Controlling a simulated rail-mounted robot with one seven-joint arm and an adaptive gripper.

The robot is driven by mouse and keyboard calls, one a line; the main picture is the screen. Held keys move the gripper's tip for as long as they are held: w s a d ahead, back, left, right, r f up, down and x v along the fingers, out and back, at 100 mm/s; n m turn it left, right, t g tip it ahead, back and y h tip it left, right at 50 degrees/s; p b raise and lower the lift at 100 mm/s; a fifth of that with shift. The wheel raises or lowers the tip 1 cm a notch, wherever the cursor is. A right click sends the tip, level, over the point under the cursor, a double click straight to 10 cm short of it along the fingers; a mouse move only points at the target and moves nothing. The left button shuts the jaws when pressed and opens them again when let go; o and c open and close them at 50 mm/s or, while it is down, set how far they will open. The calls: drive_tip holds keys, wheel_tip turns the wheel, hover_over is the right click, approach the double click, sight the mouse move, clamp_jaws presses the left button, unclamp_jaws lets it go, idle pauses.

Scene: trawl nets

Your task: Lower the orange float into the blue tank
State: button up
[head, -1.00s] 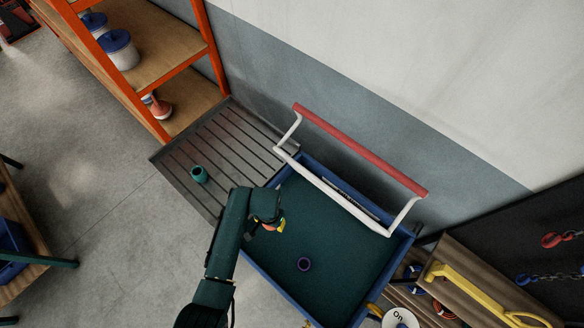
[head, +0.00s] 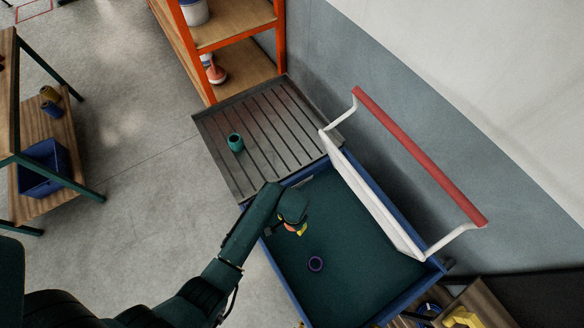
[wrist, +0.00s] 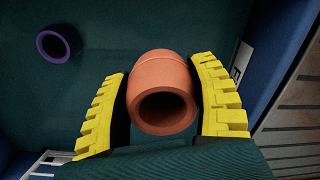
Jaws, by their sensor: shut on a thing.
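The orange float (wrist: 160,92) is a short hollow cylinder. In the wrist view my gripper (wrist: 165,105) has its yellow ridged fingers on both sides of it, shut on it. In the head view my gripper (head: 297,229) is over the near-left part of the blue tank (head: 283,276), and only a little orange shows between the fingers. The tank has blue walls and a dark green inside. I cannot tell how high the float is above the tank's floor.
A purple ring-shaped float (head: 316,264) lies in the tank; it also shows in the wrist view (wrist: 59,42). A white frame with a red bar (head: 420,155) rises along the tank's far side. A teal float (head: 236,142) stands on the grey slatted drain board (head: 205,125).

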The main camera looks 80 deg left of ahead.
wheel_tip(320, 180, down, 12)
drive_tip(key=b, duration=1.1)
drive_tip(key=shift+b, duration=0.3)
drive_tip(key=o, duration=1.2)
drive_tip(key=shift+o, duration=0.8)
drive_tip(key=shift+r, duration=0.1)
